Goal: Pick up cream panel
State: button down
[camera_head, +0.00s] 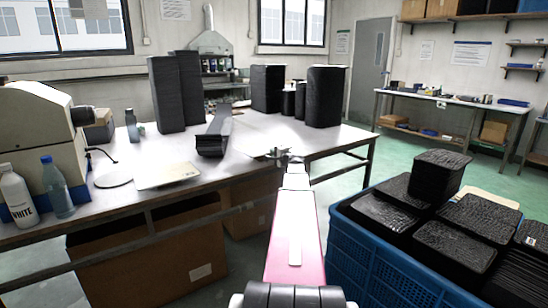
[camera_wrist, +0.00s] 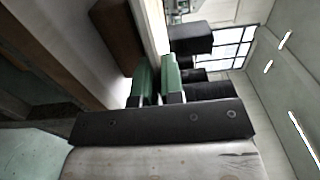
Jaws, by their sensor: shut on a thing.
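A flat cream panel (camera_head: 168,173) lies on the left part of the metal worktable (camera_head: 232,160), near its front edge. Another flat cream piece (camera_head: 490,196) shows partly among black items in the blue crate (camera_head: 385,262). My gripper (camera_head: 284,154) is over the front edge of the worktable, well to the right of the panel on the table. In the wrist view my gripper's green fingertips (camera_wrist: 157,76) are close together with a narrow gap. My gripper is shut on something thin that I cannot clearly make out.
Tall black blocks (camera_head: 168,95) and (camera_head: 325,97) stand on the worktable, with a long dark holder (camera_head: 213,135) between them. White and blue bottles (camera_head: 57,188) and a pale machine (camera_head: 38,140) are at the left. Cardboard boxes (camera_head: 150,255) sit underneath.

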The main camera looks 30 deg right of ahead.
jog(key=shift+r, duration=0.35)
jog(key=s+r, duration=0.4)
jog(key=s, duration=0.4)
jog(key=shift+d, duration=0.3)
